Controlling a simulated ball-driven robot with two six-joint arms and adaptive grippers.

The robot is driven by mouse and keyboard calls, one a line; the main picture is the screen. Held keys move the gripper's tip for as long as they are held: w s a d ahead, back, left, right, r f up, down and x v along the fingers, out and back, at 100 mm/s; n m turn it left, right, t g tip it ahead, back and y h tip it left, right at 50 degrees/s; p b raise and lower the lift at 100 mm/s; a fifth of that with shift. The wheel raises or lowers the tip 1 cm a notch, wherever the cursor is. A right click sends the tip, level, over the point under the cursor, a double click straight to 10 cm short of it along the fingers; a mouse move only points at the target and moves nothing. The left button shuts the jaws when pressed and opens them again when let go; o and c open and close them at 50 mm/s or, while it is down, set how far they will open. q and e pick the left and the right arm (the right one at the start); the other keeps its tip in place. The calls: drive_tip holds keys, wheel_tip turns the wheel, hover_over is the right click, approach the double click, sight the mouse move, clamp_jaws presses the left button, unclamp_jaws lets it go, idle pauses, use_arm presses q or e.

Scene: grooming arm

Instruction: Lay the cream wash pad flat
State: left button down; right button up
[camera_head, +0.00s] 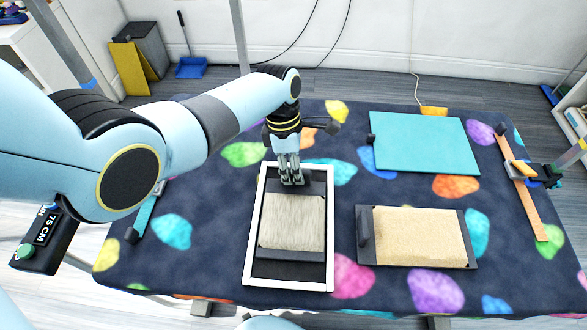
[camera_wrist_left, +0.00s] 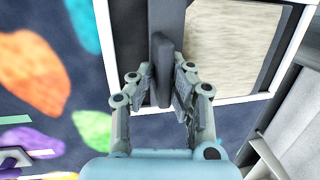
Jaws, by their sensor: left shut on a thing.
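A pad with a fuzzy greyish-cream face (camera_head: 292,222) on a dark backing sits within the white-rimmed tray (camera_head: 249,235) at the middle of the table. It looks level, but I cannot tell whether it touches the tray floor. My left gripper (camera_head: 291,180) is at its far end, shut on its dark upright handle. In the left wrist view the fingers (camera_wrist_left: 165,90) stand on both sides of the dark handle (camera_wrist_left: 161,62), with the cream face (camera_wrist_left: 238,45) beside it. A second pad with a tan, grainy face (camera_head: 418,236) lies flat to the right. My right gripper is out of view.
A turquoise board (camera_head: 425,143) lies at the back right of the patterned table cover (camera_head: 350,285). An orange-brown strip (camera_head: 527,203) lies along the right edge. A turquoise strip (camera_head: 144,214) lies at the left. The cover between tray and strips is mostly clear.

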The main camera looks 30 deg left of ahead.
use_arm(q)
drive_tip(key=shift+f, duration=0.3)
idle(0.4)
drive_tip(key=c, duration=1.2)
unclamp_jaws()
drive_tip(key=v, duration=1.2)
